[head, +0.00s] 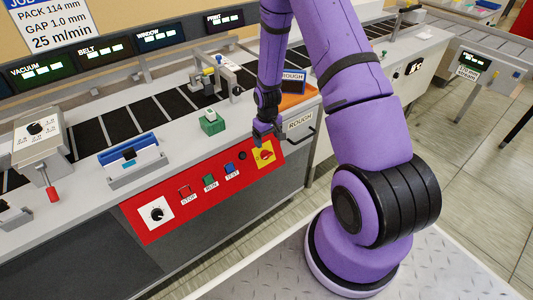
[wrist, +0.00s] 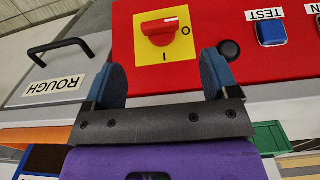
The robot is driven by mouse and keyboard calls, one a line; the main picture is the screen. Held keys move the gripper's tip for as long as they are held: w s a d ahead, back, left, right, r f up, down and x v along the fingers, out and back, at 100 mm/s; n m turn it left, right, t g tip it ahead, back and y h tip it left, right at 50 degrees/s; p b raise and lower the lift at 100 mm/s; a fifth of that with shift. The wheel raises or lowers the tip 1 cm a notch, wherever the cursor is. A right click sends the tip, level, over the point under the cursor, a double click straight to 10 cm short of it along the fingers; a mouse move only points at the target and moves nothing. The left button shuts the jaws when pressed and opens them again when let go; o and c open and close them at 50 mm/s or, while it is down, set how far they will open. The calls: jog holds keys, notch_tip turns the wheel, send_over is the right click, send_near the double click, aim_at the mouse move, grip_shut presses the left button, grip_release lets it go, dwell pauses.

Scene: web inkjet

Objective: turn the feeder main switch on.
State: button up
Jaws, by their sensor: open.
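The feeder main switch is a red rotary knob on a yellow plate (head: 264,154) at the right end of the red panel. In the wrist view the knob (wrist: 158,29) lies crosswise, with its white mark at the right end, toward the O; the I is below it. My gripper (head: 266,134) is just above the switch in the head view. In the wrist view my gripper (wrist: 162,75) is open and empty, its two blue fingertips spread below the yellow plate and apart from the knob.
A black round button (wrist: 229,51) and a blue TEST button (wrist: 271,31) sit beside the switch. STOP (head: 185,191) and RUN (head: 209,181) buttons are further left. A ROUGH drawer (head: 300,122) with a black handle is to the right. A green block (head: 212,124) stands on the counter.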

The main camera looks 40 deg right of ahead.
aim_at(268, 154)
notch_tip(268, 154, down, 8)
jog(key=shift+f, duration=0.15)
dwell(0.4)
jog(key=c, duration=0.9)
